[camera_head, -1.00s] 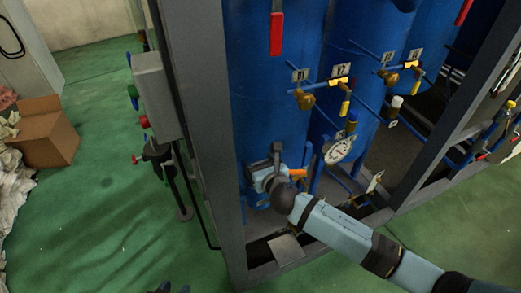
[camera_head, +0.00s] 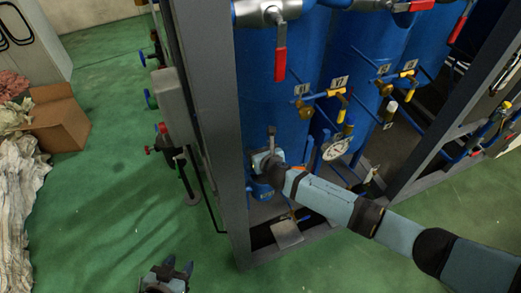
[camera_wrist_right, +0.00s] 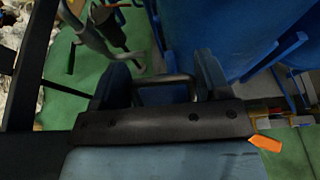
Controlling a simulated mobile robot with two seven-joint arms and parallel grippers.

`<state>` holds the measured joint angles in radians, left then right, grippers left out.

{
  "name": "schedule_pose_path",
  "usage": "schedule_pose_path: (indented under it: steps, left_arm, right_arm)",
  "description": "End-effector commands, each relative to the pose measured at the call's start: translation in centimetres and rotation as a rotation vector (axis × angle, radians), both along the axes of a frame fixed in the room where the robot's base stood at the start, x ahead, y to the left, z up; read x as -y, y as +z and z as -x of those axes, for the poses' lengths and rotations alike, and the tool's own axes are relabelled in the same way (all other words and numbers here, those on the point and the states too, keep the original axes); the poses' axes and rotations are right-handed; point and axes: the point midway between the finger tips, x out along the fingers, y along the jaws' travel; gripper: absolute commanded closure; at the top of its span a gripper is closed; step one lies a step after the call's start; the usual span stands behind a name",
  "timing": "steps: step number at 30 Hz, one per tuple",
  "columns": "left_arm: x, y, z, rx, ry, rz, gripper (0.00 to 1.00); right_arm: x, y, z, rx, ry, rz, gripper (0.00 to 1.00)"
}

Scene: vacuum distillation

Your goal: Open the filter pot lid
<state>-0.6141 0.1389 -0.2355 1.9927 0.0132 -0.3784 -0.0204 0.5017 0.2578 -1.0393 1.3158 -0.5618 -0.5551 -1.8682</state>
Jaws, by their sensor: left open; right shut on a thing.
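My right gripper (camera_head: 264,158) is low in front of the nearest blue tank, its arm coming in from the right. In the right wrist view its two fingers (camera_wrist_right: 162,82) stand on either side of a bent grey metal handle (camera_wrist_right: 166,79), and the gripper is shut on it. A small blue rounded part (camera_head: 262,190) shows just under the gripper at the tank's foot; I take it for the filter pot, mostly hidden by my gripper. I cannot tell whether its lid is raised. My left gripper (camera_head: 178,270) is open and empty at the bottom edge, above the green floor.
A grey steel post (camera_head: 222,130) stands left of the tank (camera_head: 270,90). A cardboard box (camera_head: 58,122) sits at left. The green floor (camera_head: 120,190) between is clear.

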Motion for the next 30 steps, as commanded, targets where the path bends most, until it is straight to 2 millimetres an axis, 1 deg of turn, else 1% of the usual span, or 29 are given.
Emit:
schedule_pose_path:
  steps: [1, 14, 15, 16, 30]
  left_arm:
    - [0.01, 0.07, 0.0, 0.0, 0.0, 0.0, 0.55]
    - [-0.01, 0.1, -0.02, 0.001, 0.0, 0.0, 0.55]
    - [0.0, 0.1, -0.02, 0.001, 0.0, 0.0, 0.55]
    - [-0.01, 0.1, -0.02, 0.001, -0.001, -0.001, 0.55]
    - [-0.03, 0.16, -0.04, 0.002, 0.0, -0.001, 0.55]
  right_arm:
    - [0.48, 0.24, -0.48, 0.005, -0.008, 0.006, 0.73]
    - [0.5, 0.13, -0.51, 0.004, -0.009, 0.007, 0.73]
    - [0.49, 0.12, -0.5, 0.004, -0.009, 0.007, 0.22]
    - [0.46, 0.12, -0.48, 0.004, -0.008, 0.006, 0.2]
    - [0.14, 0.02, -0.16, 0.001, -0.002, 0.002, 0.2]
